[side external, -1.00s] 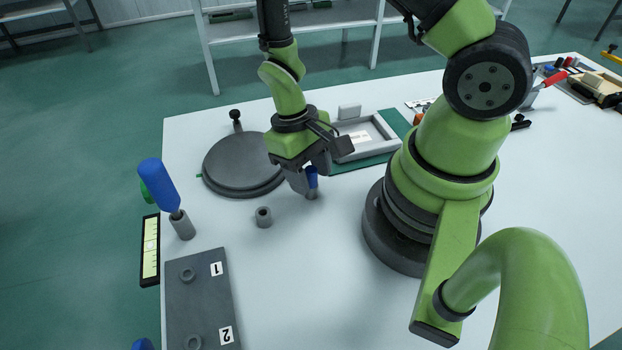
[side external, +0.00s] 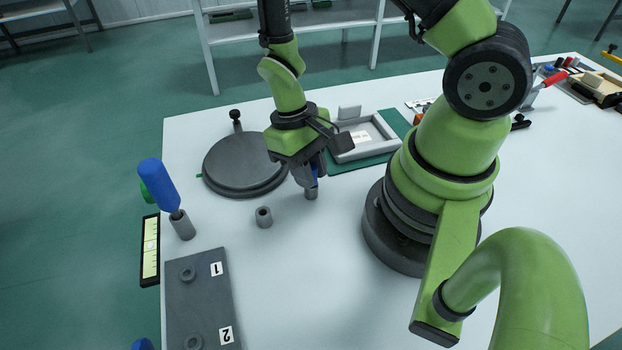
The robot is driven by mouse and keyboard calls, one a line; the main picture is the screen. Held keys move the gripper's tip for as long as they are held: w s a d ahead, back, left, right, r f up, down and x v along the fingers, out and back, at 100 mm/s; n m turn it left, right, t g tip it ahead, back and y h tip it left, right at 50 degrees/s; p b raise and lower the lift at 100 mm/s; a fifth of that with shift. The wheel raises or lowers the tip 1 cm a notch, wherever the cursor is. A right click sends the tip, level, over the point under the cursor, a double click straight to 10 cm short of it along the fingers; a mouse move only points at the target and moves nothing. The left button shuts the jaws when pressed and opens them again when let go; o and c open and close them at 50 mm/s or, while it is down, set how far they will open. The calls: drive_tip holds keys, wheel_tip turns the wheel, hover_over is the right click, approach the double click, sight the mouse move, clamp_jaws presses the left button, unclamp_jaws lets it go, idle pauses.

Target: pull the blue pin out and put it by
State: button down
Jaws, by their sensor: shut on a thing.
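An empty grey socket (side external: 264,217) stands just left of the pin. A round dark plate (side external: 243,164) lies behind it. A large blue handle (side external: 159,185) leans in a grey holder (side external: 182,225) at the left edge. A grey panel (side external: 202,308) marked 1 and 2 lies in front. A grey tray (side external: 366,137) sits on a green mat behind.

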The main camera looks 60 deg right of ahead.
sight(314, 170)
drive_tip(key=shift+r, duration=1.85)
drive_tip(key=shift+r, duration=2.4)
drive_tip(key=c, duration=1.8)
unclamp_jaws()
clamp_jaws()
drive_tip(key=shift+w+a, duration=0.15)
drive_tip(key=shift+a, duration=0.05)
drive_tip(key=w+a+n+h, duration=0.1)
drive_tip(key=w+a+n, duration=0.2)
drive_tip(key=a, duration=0.5)
drive_tip(key=shift+w+a+r+n, duration=0.2)
drive_tip(key=shift+w+r+n, duration=0.25)
drive_tip(key=shift+n, duration=0.25)
